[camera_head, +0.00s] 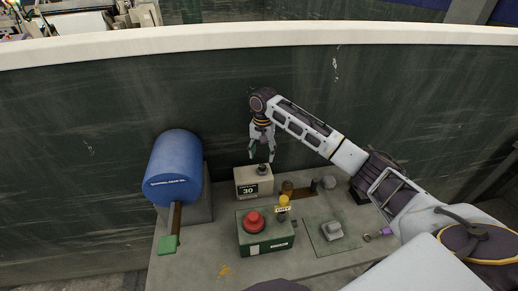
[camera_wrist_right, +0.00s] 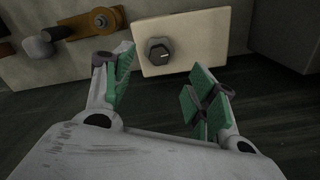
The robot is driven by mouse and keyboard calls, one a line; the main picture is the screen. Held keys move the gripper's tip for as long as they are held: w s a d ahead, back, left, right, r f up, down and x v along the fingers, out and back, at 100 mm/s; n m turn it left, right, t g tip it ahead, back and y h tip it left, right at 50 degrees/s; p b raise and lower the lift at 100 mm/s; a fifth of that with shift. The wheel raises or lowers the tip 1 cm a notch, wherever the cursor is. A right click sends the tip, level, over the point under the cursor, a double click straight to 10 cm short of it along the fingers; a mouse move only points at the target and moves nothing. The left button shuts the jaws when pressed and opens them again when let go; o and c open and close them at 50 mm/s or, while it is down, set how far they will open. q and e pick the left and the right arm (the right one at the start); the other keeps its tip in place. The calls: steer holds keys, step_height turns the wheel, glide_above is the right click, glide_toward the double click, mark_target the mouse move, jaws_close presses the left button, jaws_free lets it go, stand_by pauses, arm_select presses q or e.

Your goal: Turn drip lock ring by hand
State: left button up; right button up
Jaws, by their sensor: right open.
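My right gripper (camera_head: 262,156) hangs fingers down above the beige box (camera_head: 253,183), which bears a dark plate reading 30. A dark knob (camera_head: 263,169) stands on this box, just below the fingertips. In the right wrist view, the open gripper (camera_wrist_right: 163,85) has its green-padded fingers apart with nothing between them. The dark knob with a pale mark (camera_wrist_right: 158,51) shows beyond the gap, on the beige box top (camera_wrist_right: 200,38). The knob appears untouched. No part is labelled as the drip lock ring, so I cannot tell which it is. My left gripper is out of view.
A blue cylinder (camera_head: 175,168) with a brown pipe and green end stands left. In front is a green box (camera_head: 266,239) with a red button (camera_head: 254,221). A yellow-topped part (camera_head: 284,201) and brown bracket (camera_head: 300,192) stand close right. A dark wall (camera_head: 100,110) rises behind.

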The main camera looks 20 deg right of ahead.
mark_target(262, 166)
steer(key=shift+s+r, duration=0.1)
steer(key=shift+s, duration=0.1)
steer(key=shift+w+f, duration=0.15)
steer(key=shift+f, duration=3.9)
steer(key=shift+c, duration=0.5)
steer(key=c, duration=0.6)
